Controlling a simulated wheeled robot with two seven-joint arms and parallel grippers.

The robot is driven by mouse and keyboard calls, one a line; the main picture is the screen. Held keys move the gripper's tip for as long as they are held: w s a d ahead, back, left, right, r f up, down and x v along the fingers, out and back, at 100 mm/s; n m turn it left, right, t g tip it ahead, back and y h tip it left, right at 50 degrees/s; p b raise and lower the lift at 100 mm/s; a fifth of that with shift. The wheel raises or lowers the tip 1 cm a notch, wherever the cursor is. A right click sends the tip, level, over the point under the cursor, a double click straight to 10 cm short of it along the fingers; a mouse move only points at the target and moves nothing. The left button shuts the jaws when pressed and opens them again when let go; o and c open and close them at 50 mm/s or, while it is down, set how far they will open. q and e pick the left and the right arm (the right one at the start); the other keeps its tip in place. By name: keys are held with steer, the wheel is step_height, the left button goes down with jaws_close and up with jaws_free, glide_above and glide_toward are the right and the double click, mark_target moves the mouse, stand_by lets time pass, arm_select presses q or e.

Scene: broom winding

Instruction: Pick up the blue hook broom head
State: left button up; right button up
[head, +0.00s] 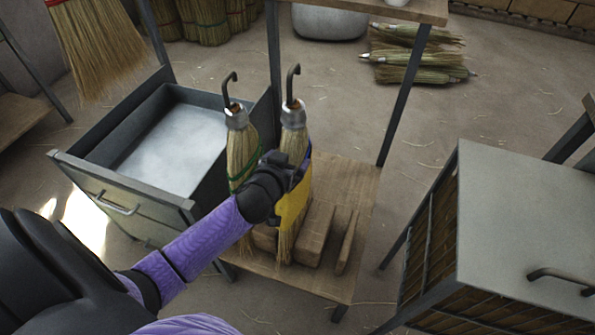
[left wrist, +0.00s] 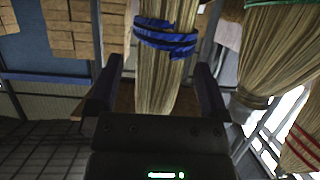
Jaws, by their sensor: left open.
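The blue hook broom head (head: 294,140) hangs or stands upright at the open shelf in the head view, with a dark hook and metal collar on top. Its straw shows in the left wrist view (left wrist: 160,88) with a blue band around it. My left gripper (head: 294,174) is at its middle and covers part of it; in the left wrist view the gripper (left wrist: 160,88) is open, with one finger on each side of the straw. Whether the fingers touch it, I cannot tell. A green-banded hook broom head (head: 238,140) is just left of it.
An open metal drawer (head: 122,205) is at the left. Wooden blocks (head: 315,235) lie on the low wooden shelf (head: 355,185). A grey-topped cabinet (head: 525,215) stands at the right. Straw bundles (head: 415,75) lie on the floor behind. Bare floor lies between shelf and cabinet.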

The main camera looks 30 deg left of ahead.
arm_select(q)
steer(key=b+x, duration=0.1)
steer(key=x, duration=0.2)
steer(key=shift+f, duration=0.2)
steer(key=shift+r, duration=0.15)
jaws_close()
stand_by(0.9)
